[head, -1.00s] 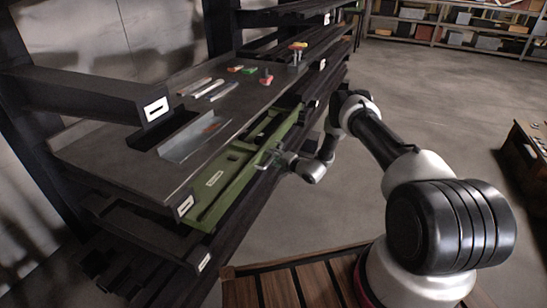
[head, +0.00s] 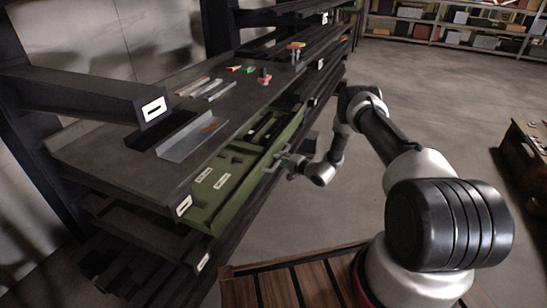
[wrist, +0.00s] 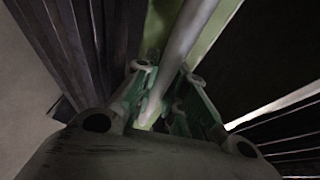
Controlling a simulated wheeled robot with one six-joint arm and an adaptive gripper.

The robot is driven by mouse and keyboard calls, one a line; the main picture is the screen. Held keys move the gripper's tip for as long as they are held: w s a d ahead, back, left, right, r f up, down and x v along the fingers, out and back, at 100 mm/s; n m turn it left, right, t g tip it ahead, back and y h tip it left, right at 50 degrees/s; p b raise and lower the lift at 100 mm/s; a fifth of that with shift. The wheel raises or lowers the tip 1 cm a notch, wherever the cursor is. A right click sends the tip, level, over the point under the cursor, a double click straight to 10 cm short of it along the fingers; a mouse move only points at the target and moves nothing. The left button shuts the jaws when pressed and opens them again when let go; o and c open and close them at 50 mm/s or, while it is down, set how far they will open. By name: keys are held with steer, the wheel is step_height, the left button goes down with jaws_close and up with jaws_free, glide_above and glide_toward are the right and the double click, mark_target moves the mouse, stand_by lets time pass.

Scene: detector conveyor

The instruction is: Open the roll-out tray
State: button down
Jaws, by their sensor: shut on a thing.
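The green roll-out tray (head: 228,188) sits in the rack below a dark shelf and is partly pulled out towards the right. Its floor shows two small white labels and some dark slots. Its inner part is hidden under the shelf above. My gripper (head: 284,163) is at the tray's outer edge, shut on the tray's handle. In the wrist view, the handle (wrist: 181,50) is a pale round bar running between the green-tinted fingers of my gripper (wrist: 160,98).
The dark shelf (head: 105,165) above the tray holds a grey metal channel (head: 190,138) and several small tools. Dark rack beams run below the tray. Open grey floor (head: 430,110) lies to the right, with a wooden bench (head: 530,160) at the far right.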

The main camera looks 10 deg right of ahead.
steer(key=s+d, duration=1.1)
steer(key=d, duration=0.4)
steer(key=s+d, duration=1.1)
steer(key=d, duration=0.4)
steer(key=shift+d, duration=0.15)
steer(key=c, duration=1.5)
jaws_free()
steer(key=shift+o, duration=0.2)
steer(key=v, duration=1.2)
